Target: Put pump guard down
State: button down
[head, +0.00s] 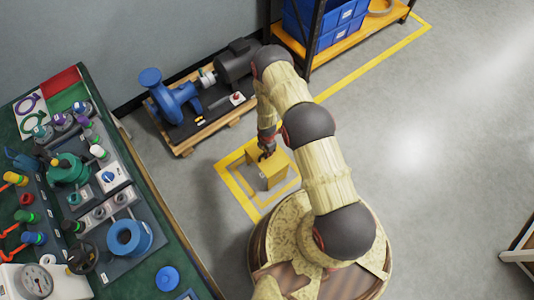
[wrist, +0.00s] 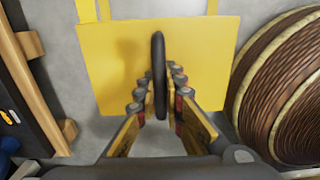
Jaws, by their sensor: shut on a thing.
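The pump guard (head: 275,170) is a yellow box-like cover with a dark handle on top. It sits within the yellow square marked on the floor (head: 236,190), as seen in the head view; whether it touches the floor is hard to tell. My gripper (head: 266,148) is above it, shut on its handle. In the wrist view the guard's yellow top (wrist: 115,60) fills the upper middle, and the black handle (wrist: 158,60) runs between the two fingers of my gripper (wrist: 160,95). The guard's underside is hidden.
A blue pump (head: 175,100) and dark motor (head: 238,60) stand on a wooden pallet (head: 195,135) behind the marked square. A green workbench (head: 165,240) with valves and fittings is at left. A shelf with blue bins (head: 325,25) stands at the back. Open floor lies to the right.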

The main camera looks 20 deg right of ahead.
jog(key=c, duration=2.3)
grip_release()
jog(key=shift+f, duration=0.1)
jog(key=shift+c, duration=0.2)
jog(key=o, duration=0.4)
jog(key=shift+o, duration=0.2)
